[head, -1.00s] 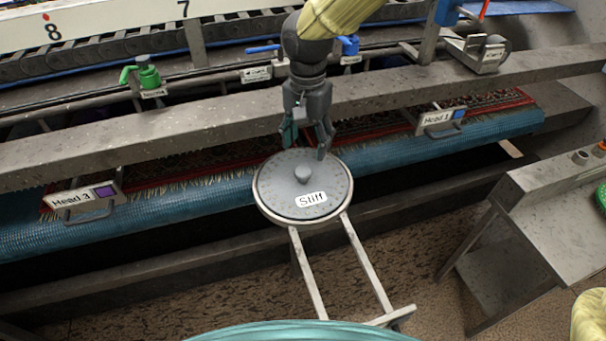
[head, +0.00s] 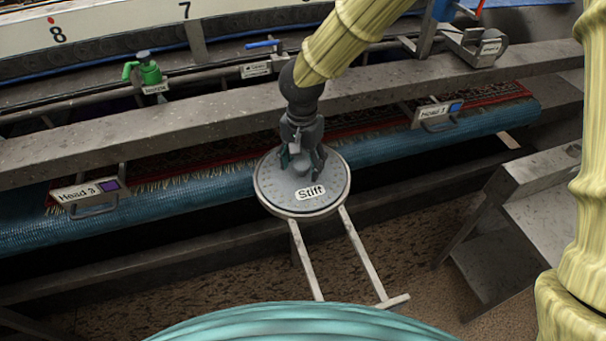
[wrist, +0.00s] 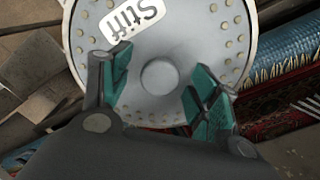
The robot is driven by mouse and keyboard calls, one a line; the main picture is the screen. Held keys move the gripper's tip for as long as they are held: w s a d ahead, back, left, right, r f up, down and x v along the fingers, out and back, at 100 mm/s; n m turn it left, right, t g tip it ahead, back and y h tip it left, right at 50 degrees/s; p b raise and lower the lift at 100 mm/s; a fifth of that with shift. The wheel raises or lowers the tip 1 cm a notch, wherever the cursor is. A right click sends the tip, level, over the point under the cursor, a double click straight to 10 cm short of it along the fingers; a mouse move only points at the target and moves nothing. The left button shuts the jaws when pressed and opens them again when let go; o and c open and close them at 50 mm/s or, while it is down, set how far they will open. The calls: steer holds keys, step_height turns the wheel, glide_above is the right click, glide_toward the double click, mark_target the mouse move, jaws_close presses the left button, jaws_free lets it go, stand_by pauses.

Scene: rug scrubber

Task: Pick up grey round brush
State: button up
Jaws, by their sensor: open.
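The grey round brush (head: 272,190) is a flat disc with a small central knob and a white "Stiff" label. It lies in a round holder with two metal legs toward me. My gripper (head: 303,168) is over the disc, its open fingers on either side of the knob. In the wrist view, the disc (wrist: 190,28) fills the middle and the knob (wrist: 159,77) sits between the teal finger pads of my gripper (wrist: 158,90). The pads appear apart from the knob. Whether the fingertips touch the disc is unclear.
A blue roller (head: 210,194) with a red rug and a grey beam (head: 120,137) run behind the brush. Handles labelled "Head 3" (head: 90,193) stick out at the left. A metal table (head: 520,220) is at the right.

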steer(key=shift+f, duration=0.5)
jaws_close()
steer(key=shift+w+r, duration=0.1)
steer(key=shift+r, duration=0.05)
